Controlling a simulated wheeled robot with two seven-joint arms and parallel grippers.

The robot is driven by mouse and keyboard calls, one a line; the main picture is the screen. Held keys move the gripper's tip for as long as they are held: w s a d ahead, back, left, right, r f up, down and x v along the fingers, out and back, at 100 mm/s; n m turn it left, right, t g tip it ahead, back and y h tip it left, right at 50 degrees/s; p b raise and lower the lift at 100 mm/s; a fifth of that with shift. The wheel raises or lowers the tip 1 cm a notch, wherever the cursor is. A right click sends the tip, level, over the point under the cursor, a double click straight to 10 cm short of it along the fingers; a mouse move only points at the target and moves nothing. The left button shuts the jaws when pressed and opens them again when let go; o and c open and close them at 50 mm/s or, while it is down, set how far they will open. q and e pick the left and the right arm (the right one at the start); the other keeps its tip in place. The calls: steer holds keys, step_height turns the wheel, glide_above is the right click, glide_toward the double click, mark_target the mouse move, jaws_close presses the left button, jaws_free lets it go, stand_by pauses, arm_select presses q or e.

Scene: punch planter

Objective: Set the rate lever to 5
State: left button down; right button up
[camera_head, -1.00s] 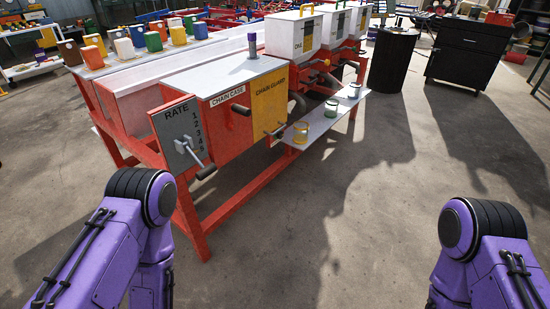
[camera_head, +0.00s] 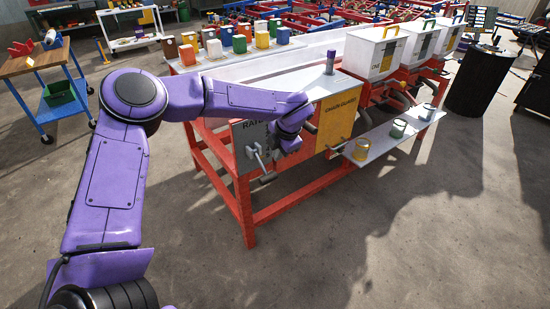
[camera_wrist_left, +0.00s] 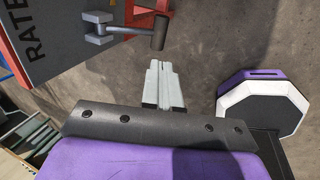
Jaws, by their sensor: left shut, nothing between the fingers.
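The grey RATE panel (camera_head: 251,140) is on the near end of the orange planter frame, and its numbers are mostly covered by my left arm. The metal rate lever (camera_head: 259,158) sticks out from the panel and ends in a dark grip (camera_head: 267,178). In the left wrist view the lever's grip (camera_wrist_left: 160,31) is near the top, beyond the fingertips and apart from them. My left gripper (camera_wrist_left: 162,66) is shut and empty, with its pale fingers together. In the head view its wrist is just right of the lever. My right gripper is not in view.
The yellow chain guard (camera_head: 337,120) is right of my left wrist. A white shelf (camera_head: 375,145) with several cups juts out farther right. The orange legs (camera_head: 246,210) stand below the panel. The concrete floor in front is clear. A blue cart (camera_head: 62,105) is at left.

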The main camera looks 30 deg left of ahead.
mark_target(270, 177)
arm_select(q)
steer(key=x, duration=1.2)
steer(key=shift+w+a+f, duration=0.1)
steer(key=shift+a+f, duration=0.05)
steer(key=shift+f, duration=0.05)
